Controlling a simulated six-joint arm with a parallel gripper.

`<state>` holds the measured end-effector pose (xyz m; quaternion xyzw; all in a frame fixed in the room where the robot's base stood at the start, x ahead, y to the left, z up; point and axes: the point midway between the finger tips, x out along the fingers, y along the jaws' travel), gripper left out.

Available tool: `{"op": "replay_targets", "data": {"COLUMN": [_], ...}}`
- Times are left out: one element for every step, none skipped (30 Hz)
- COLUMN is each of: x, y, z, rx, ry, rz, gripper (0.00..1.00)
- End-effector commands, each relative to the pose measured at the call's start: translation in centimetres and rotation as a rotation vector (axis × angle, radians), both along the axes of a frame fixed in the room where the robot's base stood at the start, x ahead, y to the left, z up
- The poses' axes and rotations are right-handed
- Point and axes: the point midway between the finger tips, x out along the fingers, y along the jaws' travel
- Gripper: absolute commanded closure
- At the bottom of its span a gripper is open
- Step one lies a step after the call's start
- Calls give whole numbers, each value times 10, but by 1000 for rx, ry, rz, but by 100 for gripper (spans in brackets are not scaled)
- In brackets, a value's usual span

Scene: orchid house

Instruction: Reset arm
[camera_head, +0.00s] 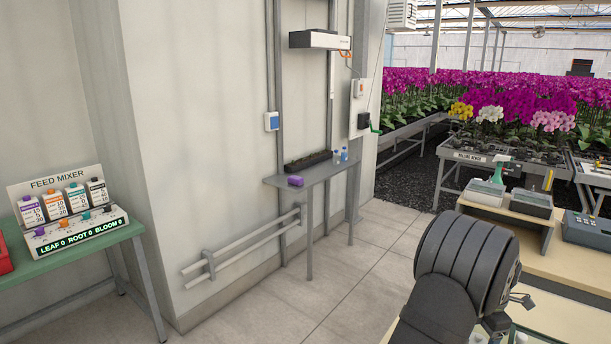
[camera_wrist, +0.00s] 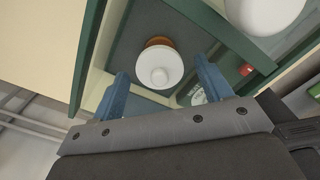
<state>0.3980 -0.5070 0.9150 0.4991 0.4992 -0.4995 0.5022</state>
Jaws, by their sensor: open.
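My gripper (camera_wrist: 161,70) shows in the wrist view, with its two blue fingers spread apart. A white round thing with an orange-brown part behind it (camera_wrist: 159,66) appears between the fingers. I see no contact between it and either finger, and cannot tell its distance. In the head view my dark arm (camera_head: 466,262) rises at the lower right; the gripper cannot be made out there.
In the wrist view, a green-edged frame (camera_wrist: 220,28) crosses the top, with another white round thing (camera_wrist: 265,12) and a small red thing (camera_wrist: 247,70). In the head view, a bench with a feed mixer (camera_head: 70,210) stands left, a narrow wall shelf (camera_head: 312,172) mid-picture, a rolling bench (camera_head: 480,160) right.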

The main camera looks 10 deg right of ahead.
Motion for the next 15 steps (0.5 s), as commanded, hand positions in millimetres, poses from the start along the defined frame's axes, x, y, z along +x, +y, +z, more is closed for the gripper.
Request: {"op": "replay_targets", "data": {"x": [0,0,0,0,0,0,0,0,0,0,0,0,0,0,0], "y": [0,0,0,0,0,0,0,0,0,0,0,0,0,0,0], "z": [4,7,9,11,12,13,14,14,14,14,14,14,14,14,14], "rx": [1,2,2,1,1,1,2,2,2,2,2,2,2,2,2], "ry": [1,1,1,1,1,1,1,1,1,1,2,2,2,2,2], "rz": [0,0,0,0,0,0,0,0,0,0,0,0,0,0,0], "gripper": [29,29,29,29,29,29,29,29,29,29,29,29,29,29,29]}}
